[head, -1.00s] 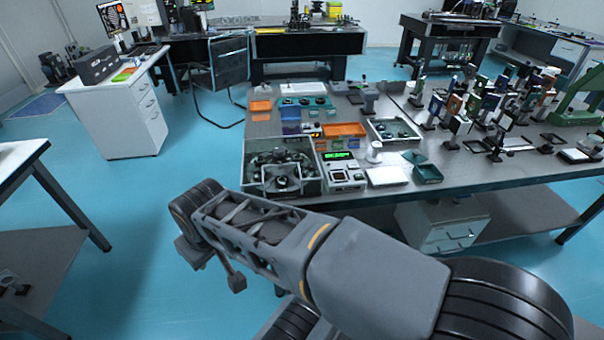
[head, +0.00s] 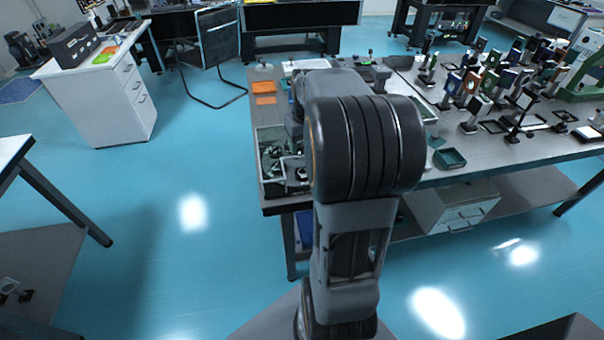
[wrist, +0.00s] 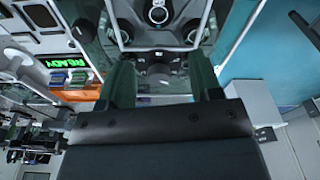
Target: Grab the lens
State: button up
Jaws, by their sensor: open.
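My gripper (wrist: 161,76) is open in the wrist view, with its two dark green fingers apart. Between and just beyond them is a dark round part (wrist: 158,72), partly hidden by the gripper; I cannot tell whether it is the lens. Past the fingertips a round lens-like piece (wrist: 158,14) with a pale ring sits in a clear-walled box, beside smaller round pieces. In the head view the box (head: 262,172) stands at the table's near left corner, partly covered by my arm. My gripper is hidden behind my arm there.
An orange tray (head: 263,87) lies behind the box.

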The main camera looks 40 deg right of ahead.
aim_at(302, 172)
jog(key=f, duration=0.4)
jog(key=w+f, duration=0.1)
jog(key=f, duration=0.7)
jog(key=shift+w+d+f+p, duration=0.3)
jog(key=shift+f, duration=0.05)
jog(key=c, duration=0.6)
